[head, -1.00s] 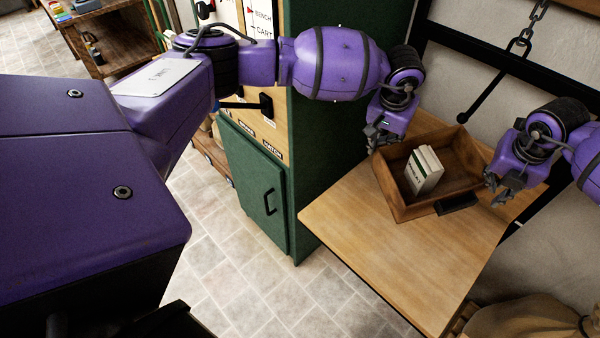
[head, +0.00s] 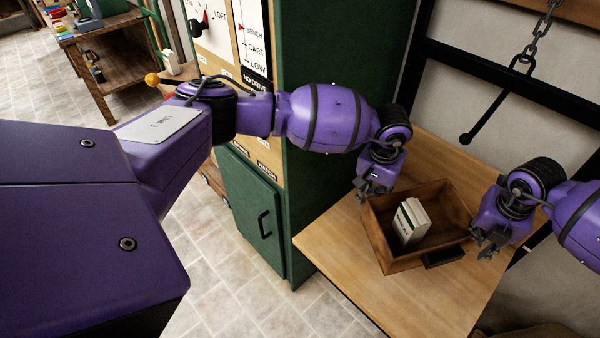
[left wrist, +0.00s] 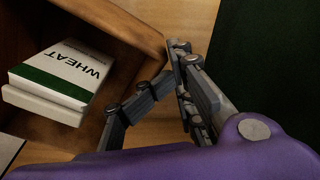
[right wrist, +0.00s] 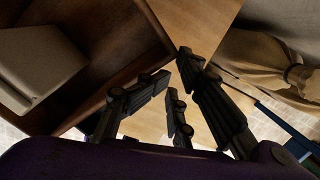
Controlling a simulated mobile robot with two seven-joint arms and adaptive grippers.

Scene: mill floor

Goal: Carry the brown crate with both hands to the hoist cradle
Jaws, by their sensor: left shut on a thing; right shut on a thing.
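The brown crate (head: 385,250) is an open wooden box over the light wooden table; I cannot tell whether it touches the tabletop. A white and green packet (head: 411,222) stands inside; in the left wrist view the packet (left wrist: 65,72) reads WHEAT. My left gripper (head: 372,192) is shut on the crate's left wall, and my right gripper (head: 484,243) is shut on its right wall. The wrist views show the crate walls beside the fingers; the exact contact is partly hidden.
The table (head: 330,240) has bare wood left of and in front of the crate. A green cabinet (head: 254,212) with a marked panel (head: 230,45) stands close on the left. A wooden bench (head: 100,45) is far left. A sack (right wrist: 270,62) shows in the right wrist view.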

